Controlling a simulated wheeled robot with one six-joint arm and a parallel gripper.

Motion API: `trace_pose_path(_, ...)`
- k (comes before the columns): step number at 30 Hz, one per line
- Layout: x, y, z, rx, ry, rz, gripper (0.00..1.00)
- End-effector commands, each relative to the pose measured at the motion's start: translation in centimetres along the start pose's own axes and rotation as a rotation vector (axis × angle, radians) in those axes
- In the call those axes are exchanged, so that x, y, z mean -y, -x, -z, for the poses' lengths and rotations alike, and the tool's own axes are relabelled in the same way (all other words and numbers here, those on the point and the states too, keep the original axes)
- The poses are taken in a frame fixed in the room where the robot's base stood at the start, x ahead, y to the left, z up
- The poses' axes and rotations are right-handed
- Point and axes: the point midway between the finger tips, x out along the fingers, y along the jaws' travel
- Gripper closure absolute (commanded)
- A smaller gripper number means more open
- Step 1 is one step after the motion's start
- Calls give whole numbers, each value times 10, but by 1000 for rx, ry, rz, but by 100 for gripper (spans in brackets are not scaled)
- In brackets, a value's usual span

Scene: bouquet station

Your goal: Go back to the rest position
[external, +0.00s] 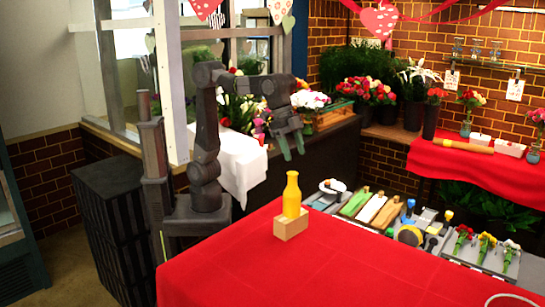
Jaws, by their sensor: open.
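My gripper (289,146) hangs in the air behind the far left edge of the red table (330,270). It points down, its greenish fingers are apart, and nothing shows between them. A yellow bottle (291,195) stands upright on a small wooden block (291,224) on the red table, below and a little right of my gripper. My gripper is clear of both.
A row of grey trays (372,209) with tools and cut flowers lies along the table's far edge. Bouquets (366,90) and a white-draped counter (238,160) stand behind my arm. The red table's front is mostly bare. A basket rim (514,298) shows at bottom right.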

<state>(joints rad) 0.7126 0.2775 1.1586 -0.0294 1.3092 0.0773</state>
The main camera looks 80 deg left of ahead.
Motion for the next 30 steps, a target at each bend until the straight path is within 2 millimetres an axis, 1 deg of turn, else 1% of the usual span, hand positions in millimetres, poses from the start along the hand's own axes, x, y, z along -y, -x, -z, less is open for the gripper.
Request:
trace_pose_path(1, -5, -4, 9, 6, -8, -3, 45)
trace_pose_path(3, -11, -6, 20, 7, -15, -6, 45)
trace_pose_path(15, -45, -24, 75, 7, -51, -21, 45)
trace_pose_path(23, -72, -38, 106, 8, -74, -31, 45)
trace_pose_path(30, -100, -52, 130, 7, -97, -40, 45)
